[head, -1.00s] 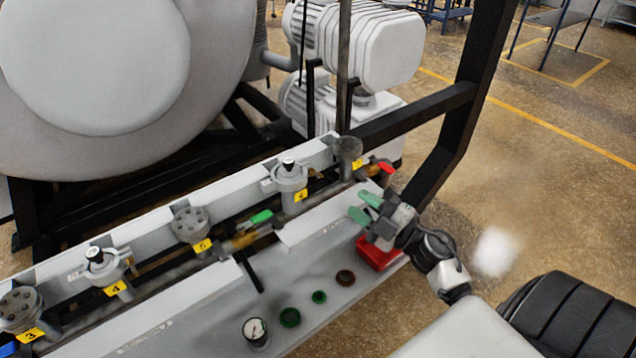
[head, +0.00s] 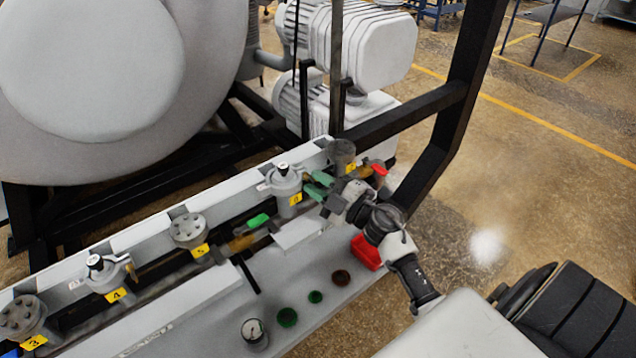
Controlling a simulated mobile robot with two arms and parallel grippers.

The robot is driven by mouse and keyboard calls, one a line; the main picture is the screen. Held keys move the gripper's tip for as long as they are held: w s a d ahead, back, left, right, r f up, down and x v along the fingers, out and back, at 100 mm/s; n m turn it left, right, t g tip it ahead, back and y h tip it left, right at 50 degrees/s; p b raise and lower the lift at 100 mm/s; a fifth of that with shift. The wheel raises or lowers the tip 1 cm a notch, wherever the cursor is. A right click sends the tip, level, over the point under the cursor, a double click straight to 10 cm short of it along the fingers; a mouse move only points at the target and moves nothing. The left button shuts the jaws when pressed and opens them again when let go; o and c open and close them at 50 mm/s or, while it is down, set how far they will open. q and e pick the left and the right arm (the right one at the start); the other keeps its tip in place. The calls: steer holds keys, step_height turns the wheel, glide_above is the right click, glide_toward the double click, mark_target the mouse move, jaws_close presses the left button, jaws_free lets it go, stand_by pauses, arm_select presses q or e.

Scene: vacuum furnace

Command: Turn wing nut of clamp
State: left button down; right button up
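My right gripper (head: 318,186) reaches in from the right, its two green fingertips apart with a gap between them. It is just right of the grey valve with yellow tag 6 (head: 285,180), close to the pipe line under the rail. I see nothing held between the fingers. The clamp and its wing nut are too small, or too hidden by the gripper, to make out. My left gripper is not in view.
More grey fittings, tagged 5 (head: 190,230) and 4 (head: 106,274), stand along the rail. A green lever (head: 258,221) and a red lever (head: 380,169) stick up. A red box (head: 366,252) sits below my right arm. A black frame post (head: 462,100) rises behind it.

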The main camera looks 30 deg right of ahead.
jaws_close()
steer(key=shift+r+n+g+y+p, duration=0.15)
steer(key=shift+n+g+p, duration=0.25)
steer(key=shift+n+p, duration=0.4)
steer(key=shift+r+n+g+y+p, duration=0.15)
steer(key=shift+n+g+p, duration=0.3)
steer(key=shift+n, duration=0.55)
steer(key=shift+f+n+g+p, duration=0.1)
steer(key=shift+n+g+p, duration=0.45)
steer(key=shift+n+p, duration=0.9)
steer(key=shift+n, duration=0.25)
steer(key=shift+o, duration=1)
jaws_free()
